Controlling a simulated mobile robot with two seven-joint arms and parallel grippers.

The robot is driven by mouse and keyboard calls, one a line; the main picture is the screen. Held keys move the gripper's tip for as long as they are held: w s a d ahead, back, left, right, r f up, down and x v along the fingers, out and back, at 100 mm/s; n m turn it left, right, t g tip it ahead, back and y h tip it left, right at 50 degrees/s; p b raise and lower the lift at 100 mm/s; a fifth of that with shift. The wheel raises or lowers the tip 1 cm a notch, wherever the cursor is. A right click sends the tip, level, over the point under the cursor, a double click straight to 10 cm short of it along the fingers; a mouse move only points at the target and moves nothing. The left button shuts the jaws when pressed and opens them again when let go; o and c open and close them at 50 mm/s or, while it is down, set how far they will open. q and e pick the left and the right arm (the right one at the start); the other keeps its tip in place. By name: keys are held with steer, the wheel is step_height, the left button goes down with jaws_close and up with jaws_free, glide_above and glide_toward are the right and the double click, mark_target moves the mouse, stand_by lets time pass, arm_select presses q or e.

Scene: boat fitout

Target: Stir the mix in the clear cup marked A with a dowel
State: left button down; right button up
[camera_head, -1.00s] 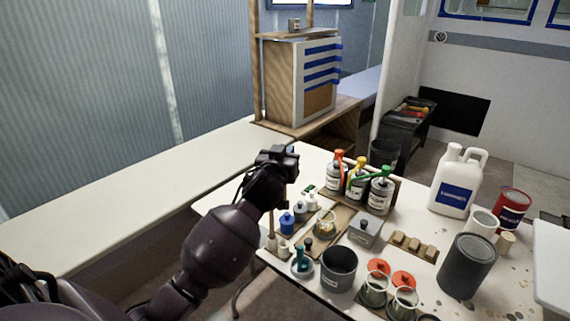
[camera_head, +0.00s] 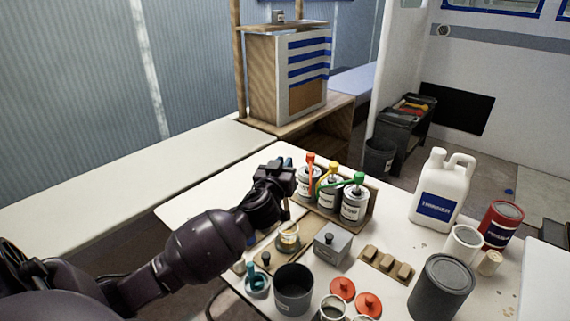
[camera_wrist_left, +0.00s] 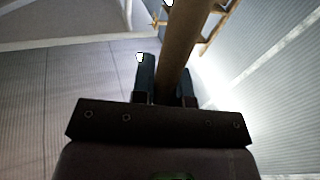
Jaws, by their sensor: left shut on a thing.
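My left gripper (camera_head: 287,170) is above the table, left of the pump cans. It is shut on a wooden dowel, which shows large between the fingers in the left wrist view (camera_wrist_left: 180,45). In the head view the dowel is mostly hidden by the gripper and arm. A clear cup with amber mix (camera_head: 288,240) stands on a wooden board, just below the gripper. No letter can be read on it at this size. I cannot tell whether the dowel's lower end is inside the cup. My right gripper is not in view.
Pump cans with red, yellow and green tops (camera_head: 354,203) stand behind the cup. A grey lidded box (camera_head: 333,243) is to its right, a dark open pot (camera_head: 294,290) in front. A white jug (camera_head: 440,190) and a dark can (camera_head: 442,288) stand further right.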

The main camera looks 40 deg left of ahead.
arm_select(q)
step_height(320, 180, down, 12)
steer(key=b, duration=0.8)
steer(key=shift+w+d+r, duration=0.15)
steer(key=shift+r, duration=0.05)
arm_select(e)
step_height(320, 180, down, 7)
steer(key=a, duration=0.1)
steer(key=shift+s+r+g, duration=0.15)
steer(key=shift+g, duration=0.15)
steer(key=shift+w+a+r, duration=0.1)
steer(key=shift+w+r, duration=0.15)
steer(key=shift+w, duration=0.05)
arm_select(q)
steer(key=shift+d, duration=0.1)
